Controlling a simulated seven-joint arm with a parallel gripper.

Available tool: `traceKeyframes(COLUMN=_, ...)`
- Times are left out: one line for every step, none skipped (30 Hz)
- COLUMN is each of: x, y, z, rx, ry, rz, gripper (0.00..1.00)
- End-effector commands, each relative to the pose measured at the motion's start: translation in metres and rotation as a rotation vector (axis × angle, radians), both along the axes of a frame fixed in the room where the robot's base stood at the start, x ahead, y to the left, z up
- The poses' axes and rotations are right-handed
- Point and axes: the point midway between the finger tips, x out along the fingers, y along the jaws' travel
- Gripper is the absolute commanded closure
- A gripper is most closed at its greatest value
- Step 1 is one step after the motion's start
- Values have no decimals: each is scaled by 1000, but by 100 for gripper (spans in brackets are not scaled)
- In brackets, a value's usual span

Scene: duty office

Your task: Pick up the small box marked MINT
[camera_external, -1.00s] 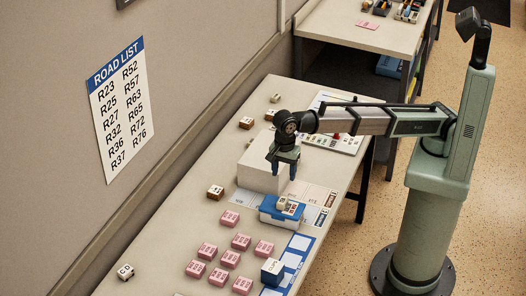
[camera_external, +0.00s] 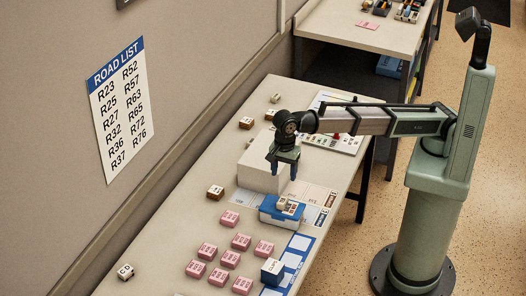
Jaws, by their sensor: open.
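My gripper (camera_external: 283,170) is open and points down, empty, in front of the large white block (camera_external: 252,172) and above the area behind the blue box (camera_external: 270,217). Small pale pieces (camera_external: 283,204) lie on the blue box. The lettering is too small to read, so I cannot tell which box is marked MINT.
The long table (camera_external: 165,255) runs along a wall with a road list (camera_external: 117,110). A blue-bordered sheet (camera_external: 292,260) lies at its right edge, and printed cards (camera_external: 318,196) lie by the blue box. A white panel (camera_external: 343,143) is farther back. A second table (camera_external: 340,25) stands behind.

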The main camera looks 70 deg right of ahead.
Motion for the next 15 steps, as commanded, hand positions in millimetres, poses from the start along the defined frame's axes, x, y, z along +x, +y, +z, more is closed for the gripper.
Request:
traceKeyframes(x=0, y=0, z=0, rx=0, ry=0, rz=-1, gripper=38)
traceKeyframes(x=2, y=-1, z=0, rx=0, ry=0, rz=-3, gripper=38)
traceKeyframes(x=5, y=-4, z=0, rx=0, ry=0, rz=-8, gripper=38)
traceKeyframes(x=8, y=-7, z=0, rx=0, ry=0, rz=-14, gripper=38)
traceKeyframes(x=12, y=-10, z=0, rx=0, ry=0, rz=-21, gripper=38)
traceKeyframes(x=20, y=-17, z=0, rx=0, ry=0, rz=-34, gripper=38)
traceKeyframes(x=27, y=-23, z=0, rx=-1, ry=0, rz=-47, gripper=38)
traceKeyframes(x=35, y=-30, z=-1, rx=-1, ry=1, rz=-61, gripper=38)
traceKeyframes(x=47, y=-42, z=-2, rx=-2, ry=1, rz=-83, gripper=38)
traceKeyframes(x=56, y=-51, z=-3, rx=-3, ry=2, rz=-100, gripper=38)
traceKeyframes(x=66, y=-61, z=-4, rx=-4, ry=3, rz=-119, gripper=38)
traceKeyframes(x=79, y=-74, z=-5, rx=-5, ry=5, rz=-144, gripper=38)
traceKeyframes(x=89, y=-85, z=-7, rx=-6, ry=6, rz=-162, gripper=38)
traceKeyframes(x=98, y=-95, z=-8, rx=-8, ry=7, rz=-181, gripper=38)
traceKeyframes(x=110, y=-110, z=-9, rx=-9, ry=9, rz=-205, gripper=38)
